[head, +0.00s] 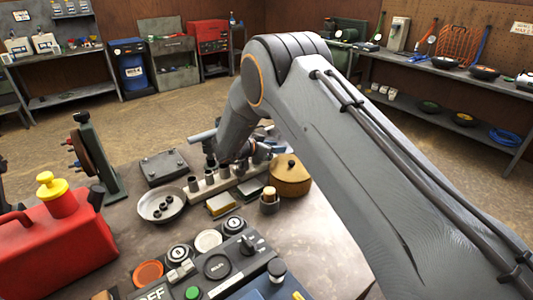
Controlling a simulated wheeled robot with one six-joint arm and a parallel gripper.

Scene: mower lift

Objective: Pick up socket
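Several small dark cylindrical sockets (193,184) stand upright in a row on a light rail (238,179) on the workbench. My arm comes from the lower right and bends down over the far end of this row. My gripper (232,160) is at the rail's far side, close to the sockets. Its fingers are small and mostly hidden, so I cannot tell whether it is open or touches a socket. A grey T-shaped handled tool (207,143) stands close to the left of my gripper.
A metal dish (161,204) with small dark parts is left of the rail. A round wooden-looking tub (290,177) is at its right. A red fuel can (60,245) and a control panel (215,268) are in front.

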